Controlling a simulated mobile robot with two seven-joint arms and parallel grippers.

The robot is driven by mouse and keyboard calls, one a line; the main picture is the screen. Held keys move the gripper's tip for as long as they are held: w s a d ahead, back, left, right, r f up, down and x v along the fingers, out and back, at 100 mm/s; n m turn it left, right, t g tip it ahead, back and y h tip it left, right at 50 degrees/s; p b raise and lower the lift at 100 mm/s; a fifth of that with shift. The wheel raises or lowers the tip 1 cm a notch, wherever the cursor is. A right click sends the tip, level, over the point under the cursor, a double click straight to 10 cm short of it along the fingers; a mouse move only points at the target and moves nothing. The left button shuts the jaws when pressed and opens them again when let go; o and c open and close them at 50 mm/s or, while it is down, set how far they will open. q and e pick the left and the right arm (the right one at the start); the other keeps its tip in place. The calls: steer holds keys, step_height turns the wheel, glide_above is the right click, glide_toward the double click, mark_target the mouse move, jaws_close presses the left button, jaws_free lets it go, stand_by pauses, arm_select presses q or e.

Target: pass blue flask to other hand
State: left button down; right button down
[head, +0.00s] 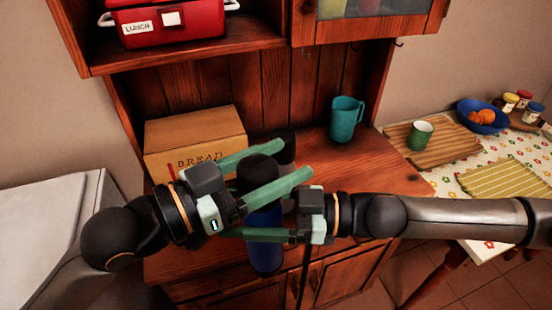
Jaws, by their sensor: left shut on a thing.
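The blue flask (265,255) is upright in front of the cabinet counter, with a dark round top (257,168). My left gripper (292,160) comes in from the left, its two green fingers on either side of the flask's upper part, shut on it. My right gripper (262,234) comes in from the right at a lower level. One of its green fingers lies across the front of the flask's blue body. Its other finger is mostly hidden behind the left gripper, so its grip on the flask cannot be told.
A bread box (195,135) and a teal mug (345,120) stand on the wooden counter (385,170). A dark cylindrical thing (284,148) shows behind the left fingertips. A side table at right holds a cutting board (440,155), green cup (420,135) and blue fruit bowl (483,117).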

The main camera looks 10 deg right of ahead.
mark_target(282, 215)
jaws_free()
steer(key=shift+s+a+r, duration=0.1)
steer(key=shift+s+a, duration=0.05)
steer(key=shift+s, duration=0.15)
steer(key=v, duration=1.2)
steer(key=shift+w, duration=0.15)
steer(key=w+f+m+t+h, duration=0.1)
steer(key=w+f+t+h, duration=0.2)
steer(key=f+t, duration=0.35)
steer(key=w+f+m+t+h, duration=0.1)
steer(key=w+f+t+h, duration=0.2)
steer(key=f, duration=0.6)
steer(key=s+d+f+m+g+h, duration=0.1)
steer(key=s+f+m+h, duration=0.3)
steer(key=f, duration=0.6)
steer(key=s+d+f+m+g+h, duration=0.1)
steer(key=s+f+m+g+h, duration=0.3)
steer(key=f, duration=0.6)
steer(key=shift+s+d+f+m+h, duration=0.3)
steer(key=shift+s+m+h, duration=0.2)
steer(key=shift+s+m, duration=0.65)
